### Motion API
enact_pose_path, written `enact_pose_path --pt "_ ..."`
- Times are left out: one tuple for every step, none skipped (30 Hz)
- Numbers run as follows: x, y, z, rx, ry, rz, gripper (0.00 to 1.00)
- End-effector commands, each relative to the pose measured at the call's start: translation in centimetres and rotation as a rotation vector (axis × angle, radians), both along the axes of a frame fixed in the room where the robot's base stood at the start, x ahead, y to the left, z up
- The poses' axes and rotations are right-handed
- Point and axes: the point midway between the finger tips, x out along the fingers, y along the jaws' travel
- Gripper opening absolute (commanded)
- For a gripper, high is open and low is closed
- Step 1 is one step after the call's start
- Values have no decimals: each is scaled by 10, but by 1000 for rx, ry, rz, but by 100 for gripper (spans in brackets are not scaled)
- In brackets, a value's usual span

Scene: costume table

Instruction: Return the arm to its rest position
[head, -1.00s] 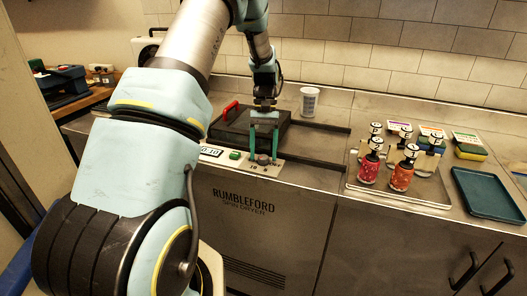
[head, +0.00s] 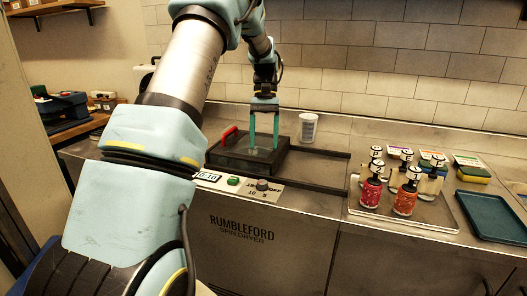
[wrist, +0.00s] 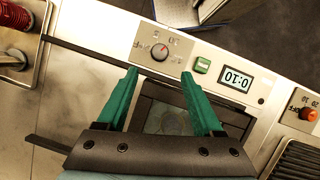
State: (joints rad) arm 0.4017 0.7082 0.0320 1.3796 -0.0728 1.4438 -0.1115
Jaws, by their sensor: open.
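My gripper (head: 264,133) is open, with its two teal fingers pointing down and nothing between them. It is above the dark lid (head: 232,158) of the spin dryer (head: 262,245), which has a red handle (head: 229,133). In the wrist view my gripper (wrist: 162,85) has its fingers spread over the lid window (wrist: 165,118). Past the fingertips are the round dial (wrist: 160,51), the green button (wrist: 202,65) and the display (wrist: 236,80), which reads 0:10.
A white cup (head: 308,127) stands behind the dryer. To the right, a tray (head: 447,215) holds several pump bottles, two of them red (head: 371,191). A teal tray (head: 490,215) lies at far right. The tiled wall (head: 400,60) rises behind.

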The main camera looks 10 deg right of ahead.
Motion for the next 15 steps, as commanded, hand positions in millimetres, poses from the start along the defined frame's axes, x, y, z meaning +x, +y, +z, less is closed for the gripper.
enact_pose_path --pt "0 0 1 0 0 0 68" --pt "0 0 1 0 1 0 68" --pt "0 0 1 0 1 0 68" --pt "0 0 1 0 1 0 68" --pt "0 0 1 0 1 0 68" --pt "0 0 0 0 1 0 68" --pt "0 0 0 0 1 0 68" --pt "0 1 1 0 -1 1 68" --pt "-1 2 1 -1 -4 2 68" --pt "-2 5 1 -3 -9 6 68" --pt "-3 8 1 -5 -14 9 68" --pt "-6 14 1 -9 -28 15 68" --pt "-9 20 1 -15 -42 20 68" --pt "-12 27 1 -19 -57 27 68" --pt "-19 38 1 -27 -82 38 68"
